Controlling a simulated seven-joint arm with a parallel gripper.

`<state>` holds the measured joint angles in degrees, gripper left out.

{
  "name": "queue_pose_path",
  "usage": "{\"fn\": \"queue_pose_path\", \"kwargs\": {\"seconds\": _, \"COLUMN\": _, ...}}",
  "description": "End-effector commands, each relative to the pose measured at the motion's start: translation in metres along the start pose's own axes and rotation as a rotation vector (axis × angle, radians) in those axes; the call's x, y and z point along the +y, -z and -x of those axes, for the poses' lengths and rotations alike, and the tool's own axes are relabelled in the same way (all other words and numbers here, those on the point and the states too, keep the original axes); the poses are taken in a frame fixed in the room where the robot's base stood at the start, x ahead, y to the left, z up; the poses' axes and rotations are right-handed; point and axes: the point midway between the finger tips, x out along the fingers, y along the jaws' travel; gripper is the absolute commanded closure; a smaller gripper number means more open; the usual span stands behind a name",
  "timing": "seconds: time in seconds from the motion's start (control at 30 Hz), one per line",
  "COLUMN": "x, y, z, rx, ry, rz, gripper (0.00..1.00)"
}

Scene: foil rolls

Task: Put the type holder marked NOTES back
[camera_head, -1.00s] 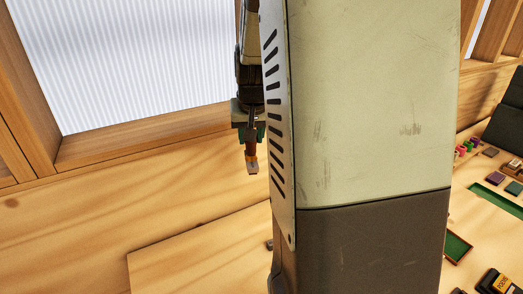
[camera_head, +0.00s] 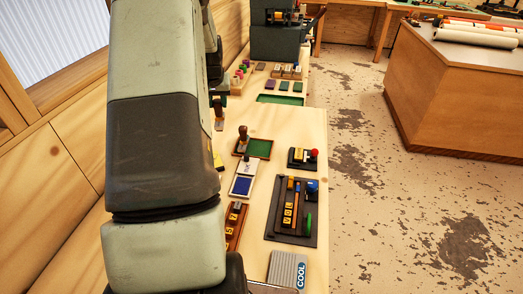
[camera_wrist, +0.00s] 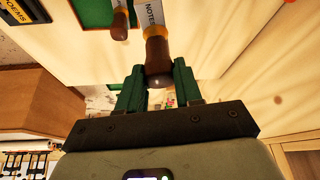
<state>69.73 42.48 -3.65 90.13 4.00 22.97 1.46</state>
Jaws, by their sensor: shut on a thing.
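The type holder marked NOTES (camera_wrist: 153,52) has a dark brown wooden handle, a brass-coloured collar and a pale label at the top of the wrist view. My gripper (camera_wrist: 160,80) has green fingers shut on its handle end. The holder's far end runs out of the frame.
A wooden-handled tool (camera_head: 243,138) stands by a green tray (camera_head: 260,149). My arm hides the bench's left part.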

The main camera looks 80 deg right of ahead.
Motion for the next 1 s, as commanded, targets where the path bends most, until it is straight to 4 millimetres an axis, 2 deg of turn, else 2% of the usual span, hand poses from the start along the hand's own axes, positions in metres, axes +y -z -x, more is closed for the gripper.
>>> {"fn": "queue_pose_path", "kwargs": {"seconds": 0.03, "x": 0.029, "y": 0.003, "z": -0.009, "rx": 0.001, "ry": -0.02, "rz": -0.044, "gripper": 0.88}}
{"fn": "queue_pose_path", "kwargs": {"seconds": 0.1, "x": 0.06, "y": 0.006, "z": -0.018, "rx": 0.002, "ry": -0.042, "rz": -0.091, "gripper": 0.88}}
{"fn": "queue_pose_path", "kwargs": {"seconds": 0.2, "x": 0.097, "y": 0.007, "z": -0.029, "rx": 0.004, "ry": -0.067, "rz": -0.145, "gripper": 0.88}}
{"fn": "queue_pose_path", "kwargs": {"seconds": 0.3, "x": 0.123, "y": 0.007, "z": -0.035, "rx": 0.006, "ry": -0.085, "rz": -0.183, "gripper": 0.88}}
{"fn": "queue_pose_path", "kwargs": {"seconds": 0.4, "x": 0.139, "y": 0.005, "z": -0.039, "rx": 0.007, "ry": -0.095, "rz": -0.205, "gripper": 0.88}}
{"fn": "queue_pose_path", "kwargs": {"seconds": 0.47, "x": 0.143, "y": 0.003, "z": -0.044, "rx": 0.006, "ry": -0.098, "rz": -0.211, "gripper": 0.88}}
{"fn": "queue_pose_path", "kwargs": {"seconds": 0.7, "x": 0.147, "y": -0.015, "z": -0.083, "rx": 0.004, "ry": -0.101, "rz": -0.214, "gripper": 0.88}}
{"fn": "queue_pose_path", "kwargs": {"seconds": 1.0, "x": 0.147, "y": -0.026, "z": -0.109, "rx": 0.006, "ry": -0.101, "rz": -0.213, "gripper": 0.88}}
